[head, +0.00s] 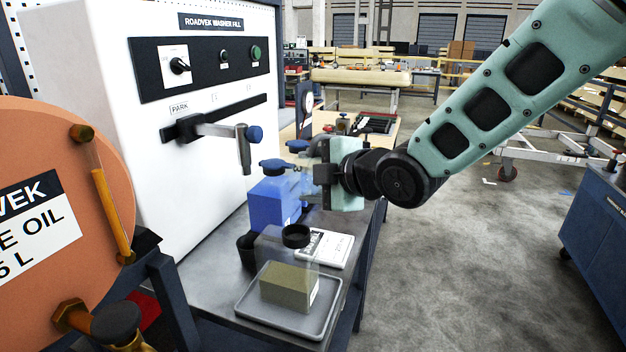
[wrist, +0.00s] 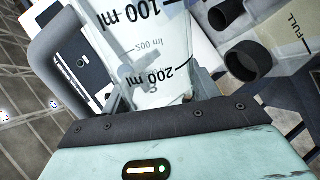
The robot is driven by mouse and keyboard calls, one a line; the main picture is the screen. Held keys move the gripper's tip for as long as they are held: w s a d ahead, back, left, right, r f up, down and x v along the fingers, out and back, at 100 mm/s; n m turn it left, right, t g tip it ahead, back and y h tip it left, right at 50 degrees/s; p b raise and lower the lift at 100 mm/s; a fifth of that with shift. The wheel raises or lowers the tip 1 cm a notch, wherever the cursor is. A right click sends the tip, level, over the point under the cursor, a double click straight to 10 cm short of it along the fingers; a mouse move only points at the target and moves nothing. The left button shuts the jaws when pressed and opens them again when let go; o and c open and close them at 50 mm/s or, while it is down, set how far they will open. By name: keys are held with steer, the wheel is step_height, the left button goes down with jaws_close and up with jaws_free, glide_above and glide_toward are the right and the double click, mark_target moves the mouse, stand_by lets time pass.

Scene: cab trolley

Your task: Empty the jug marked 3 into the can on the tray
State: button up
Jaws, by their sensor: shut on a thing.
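My gripper (head: 319,176) is shut on a clear jug (wrist: 140,45), held above the bench on the right of the blue container. The jug has black 100 ml and 200 ml marks and a grey handle (wrist: 62,55). In the head view my gripper hides most of it; I see no number 3 and cannot tell its liquid level. The clear can (head: 290,284) with a black neck (head: 296,236) stands on the grey tray (head: 252,313), with olive liquid in its lower part. In the wrist view the can (wrist: 290,40) shows a FULL mark, beside the jug.
A blue container (head: 268,204) and a dark cup (head: 246,251) stand behind the can. A white label card (head: 330,246) lies near the tray. An orange drum (head: 60,250) stands at front left.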

mark_target(311, 154)
steer(key=shift+w+d+r+m+g+y+p, duration=0.15)
steer(key=shift+r+m+y+p, duration=0.25)
steer(key=shift+p, duration=1.2)
steer(key=shift+d+r+m+g+y+p, duration=0.15)
steer(key=shift+r+m+p, duration=0.45)
steer(key=shift+p, duration=0.95)
steer(key=r+m+y+p, duration=0.1)
steer(key=m+p, duration=0.1)
steer(key=p, duration=0.3)
steer(key=shift+r, duration=0.4)
steer(key=m+y, duration=0.1)
steer(key=m, duration=0.1)
steer(key=m+y, duration=0.1)
steer(key=shift+a+r+m, duration=0.2)
steer(key=shift+a+m, duration=0.1)
steer(key=shift+m, duration=0.1)
steer(key=m, duration=0.1)
steer(key=m+y, duration=0.1)
steer(key=r+m+y+b, duration=0.1)
steer(key=shift+s+a+r+m, duration=0.1)
steer(key=shift+s+a+m, duration=0.3)
